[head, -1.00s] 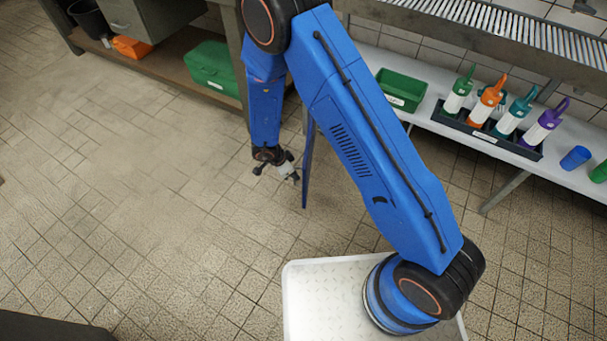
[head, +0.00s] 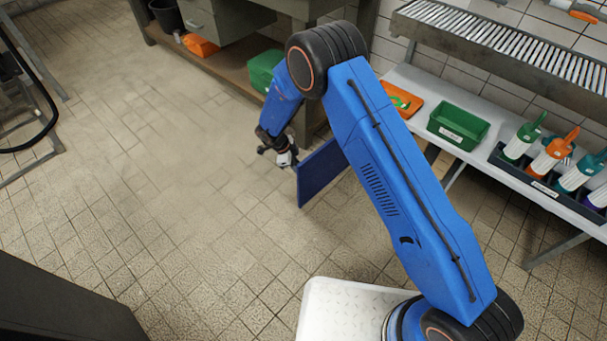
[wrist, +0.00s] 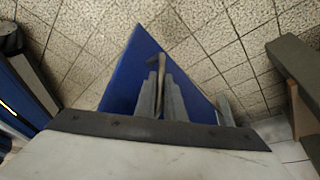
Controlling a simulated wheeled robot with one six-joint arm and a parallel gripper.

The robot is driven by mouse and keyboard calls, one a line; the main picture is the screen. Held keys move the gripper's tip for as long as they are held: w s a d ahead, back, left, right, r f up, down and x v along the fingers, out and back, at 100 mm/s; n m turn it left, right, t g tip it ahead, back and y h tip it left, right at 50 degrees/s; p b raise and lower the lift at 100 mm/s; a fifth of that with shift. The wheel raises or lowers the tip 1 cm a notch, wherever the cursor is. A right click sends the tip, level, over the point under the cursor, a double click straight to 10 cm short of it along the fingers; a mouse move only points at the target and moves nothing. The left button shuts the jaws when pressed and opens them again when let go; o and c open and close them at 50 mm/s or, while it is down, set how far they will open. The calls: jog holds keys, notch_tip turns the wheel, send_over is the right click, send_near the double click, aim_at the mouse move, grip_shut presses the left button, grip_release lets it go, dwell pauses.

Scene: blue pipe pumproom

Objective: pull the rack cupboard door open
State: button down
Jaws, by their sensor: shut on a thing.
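The rack cupboard door (head: 321,173) is a blue panel standing out into the room below my arm, its broad face showing in the head view. My gripper (head: 288,159) is at its left edge. In the wrist view the door (wrist: 125,85) fills the middle, and the fingers of my gripper (wrist: 160,100) are shut on a thin grey-brown bar, the door handle (wrist: 158,72). My arm hides the cupboard opening and part of the door's hinge side in the head view.
A white shelf with a green bin (head: 458,126) and a caddy of bottles (head: 550,175) stands at the right. A workbench with a green box (head: 264,72) below is at the back. A dark cabinet (head: 60,300) is at the lower left. The tiled floor left of my gripper is clear.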

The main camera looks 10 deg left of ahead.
jog(key=shift+w, duration=0.15)
jog(key=c, duration=1.8)
grip_release()
jog(key=shift+c, duration=0.2)
jog(key=w+v, duration=0.1)
jog(key=v, duration=1.6)
jog(key=shift+s, duration=0.5)
jog(key=shift+a+r, duration=0.1)
jog(key=shift+r, duration=0.05)
